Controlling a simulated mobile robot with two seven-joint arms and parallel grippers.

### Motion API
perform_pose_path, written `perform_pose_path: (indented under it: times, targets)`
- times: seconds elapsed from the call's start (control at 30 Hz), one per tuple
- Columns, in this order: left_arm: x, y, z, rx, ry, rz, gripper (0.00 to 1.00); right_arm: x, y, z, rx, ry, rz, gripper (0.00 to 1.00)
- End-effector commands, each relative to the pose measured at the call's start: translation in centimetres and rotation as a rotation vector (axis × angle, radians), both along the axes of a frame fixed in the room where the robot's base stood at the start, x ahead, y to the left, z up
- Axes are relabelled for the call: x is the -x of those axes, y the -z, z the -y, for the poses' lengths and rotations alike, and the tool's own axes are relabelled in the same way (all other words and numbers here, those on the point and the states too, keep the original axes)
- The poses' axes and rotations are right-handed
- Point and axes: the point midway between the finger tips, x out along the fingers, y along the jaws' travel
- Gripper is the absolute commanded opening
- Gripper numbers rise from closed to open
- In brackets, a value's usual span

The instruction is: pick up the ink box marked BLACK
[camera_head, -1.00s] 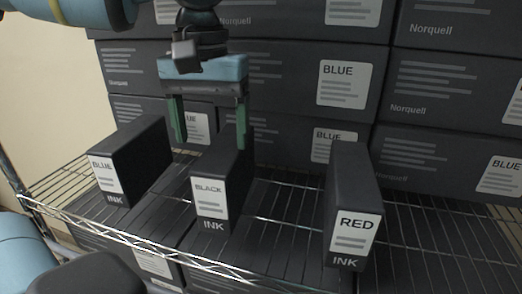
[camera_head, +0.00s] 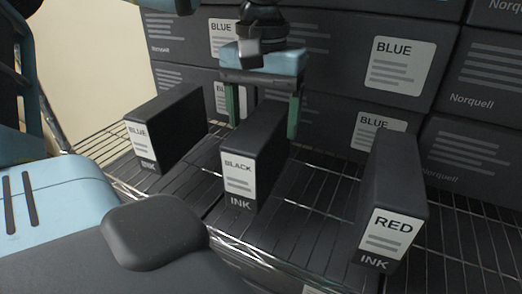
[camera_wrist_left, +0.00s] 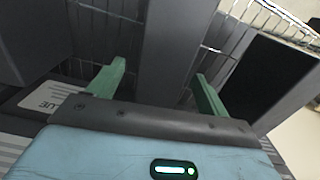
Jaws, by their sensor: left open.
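The BLACK ink box (camera_head: 238,180) is a dark, narrow upright carton with a white label, standing on the wire shelf between two similar cartons. My left gripper (camera_head: 263,118) is over its rear part, pointing down. Its green fingers are open, one on each side of the box, with the upper part of the box between them. In the left wrist view the box (camera_wrist_left: 177,45) lies between the open fingers (camera_wrist_left: 157,85). Gaps show there on both sides, so it is not clamped. My right gripper is not in view.
The BLUE ink box (camera_head: 143,146) stands to the left and the RED ink box (camera_head: 390,232) to the right, each with a gap. Large dark cartons (camera_head: 400,65) are stacked close behind my gripper. The wire shelf (camera_head: 310,190) is bare between BLACK and RED.

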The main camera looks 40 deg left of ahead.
Motion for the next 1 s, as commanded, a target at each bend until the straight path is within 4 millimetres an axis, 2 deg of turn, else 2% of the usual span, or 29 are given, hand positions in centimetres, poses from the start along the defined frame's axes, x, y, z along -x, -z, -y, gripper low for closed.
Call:
perform_pose_path:
  times: [0.2, 0.3, 0.6, 1.0]
  targets:
    - [0.3, 3.1, -0.1, -0.001, 0.000, -0.004, 0.78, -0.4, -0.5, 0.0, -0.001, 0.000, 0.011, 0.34]
    - [0.2, 4.0, -0.1, 0.000, 0.000, -0.002, 0.78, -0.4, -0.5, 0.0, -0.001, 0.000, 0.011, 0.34]
    - [0.2, 4.3, -0.1, -0.001, -0.001, 0.000, 0.77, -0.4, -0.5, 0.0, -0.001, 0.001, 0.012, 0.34]
    - [0.2, 4.3, -0.1, -0.001, 0.000, 0.000, 0.24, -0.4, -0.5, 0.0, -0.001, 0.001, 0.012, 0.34]
